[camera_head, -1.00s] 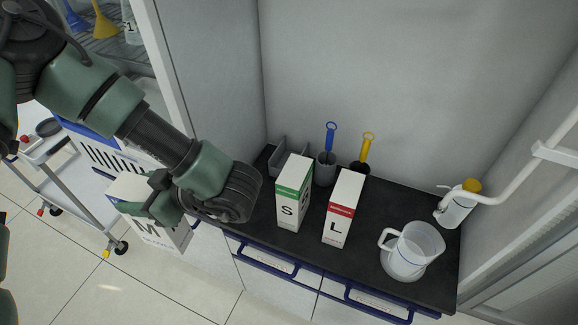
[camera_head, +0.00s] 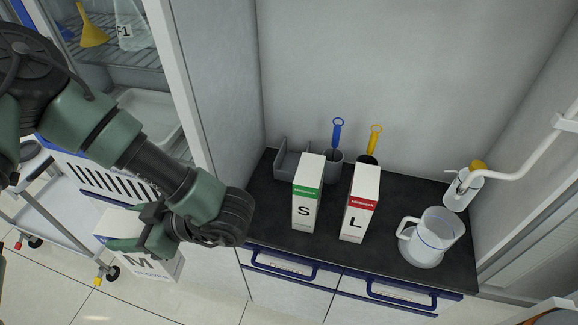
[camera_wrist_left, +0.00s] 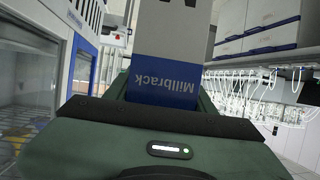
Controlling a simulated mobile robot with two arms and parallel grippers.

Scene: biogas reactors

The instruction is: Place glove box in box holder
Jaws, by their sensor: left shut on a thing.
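My left gripper (camera_head: 135,238) is shut on a white glove box marked M (camera_head: 155,268), held left of the counter, over the floor. In the left wrist view the box shows a blue band with "Millbrack" (camera_wrist_left: 165,88) between the fingers. A white box with a green band marked S (camera_head: 306,205) and one with a red band marked L (camera_head: 358,212) stand upright on the dark counter. A grey open holder (camera_head: 292,165) sits behind them at the counter's back left; its inside is partly hidden. My right gripper is not in view.
On the counter (camera_head: 270,215) stand blue- and yellow-handled brushes in holders (camera_head: 334,168), a clear jug (camera_head: 432,240) and a bottle with a yellow cap (camera_head: 462,190). A cabinet wall (camera_head: 215,80) rises at the counter's left. A trolley (camera_head: 60,235) stands at far left.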

